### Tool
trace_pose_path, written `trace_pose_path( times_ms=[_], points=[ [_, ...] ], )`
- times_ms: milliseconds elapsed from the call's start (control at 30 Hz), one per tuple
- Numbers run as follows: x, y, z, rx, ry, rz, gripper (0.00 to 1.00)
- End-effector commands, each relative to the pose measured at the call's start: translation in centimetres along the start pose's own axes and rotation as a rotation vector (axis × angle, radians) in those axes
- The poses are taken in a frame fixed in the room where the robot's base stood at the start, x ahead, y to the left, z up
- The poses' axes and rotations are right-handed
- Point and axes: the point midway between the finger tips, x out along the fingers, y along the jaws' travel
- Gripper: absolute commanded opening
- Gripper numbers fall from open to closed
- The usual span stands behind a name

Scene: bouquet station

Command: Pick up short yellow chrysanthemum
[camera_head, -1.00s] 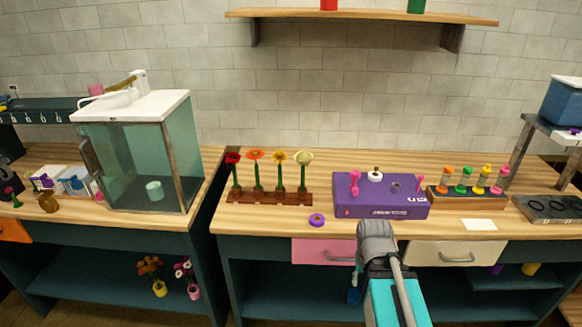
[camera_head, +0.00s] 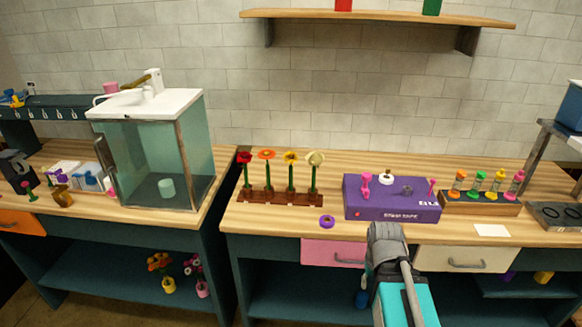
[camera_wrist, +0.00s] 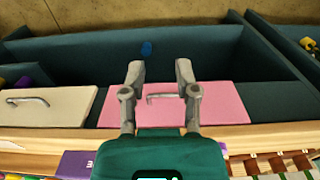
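A yellow flower (camera_head: 291,157) with a dark centre stands upright on a green stem in a brown rack (camera_head: 268,197) on the worktop. A red flower (camera_head: 244,158), an orange flower (camera_head: 267,154) and a pale cream flower (camera_head: 315,158) stand in the same rack. I cannot tell for certain which is the short chrysanthemum. My gripper (camera_wrist: 158,72) is open and empty in the wrist view, in front of the pink drawer (camera_wrist: 215,103). In the head view my arm hides it, to the right of the rack and away from the flowers.
A purple box (camera_head: 392,204) stands right of the rack, with a purple ring (camera_head: 327,221) at its front left. A glass tank (camera_head: 160,150) stands on the left counter. Potted flowers (camera_head: 168,284) sit on the lower shelf.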

Motion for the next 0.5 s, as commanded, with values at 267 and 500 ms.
trace_pose_path(
  times_ms=[267,500],
  points=[
    [0.0,0.0,-0.1,-0.004,0.004,0.003,0.6],
    [0.4,0.8,-2.4,-0.108,0.088,0.091,0.62]
  ],
)
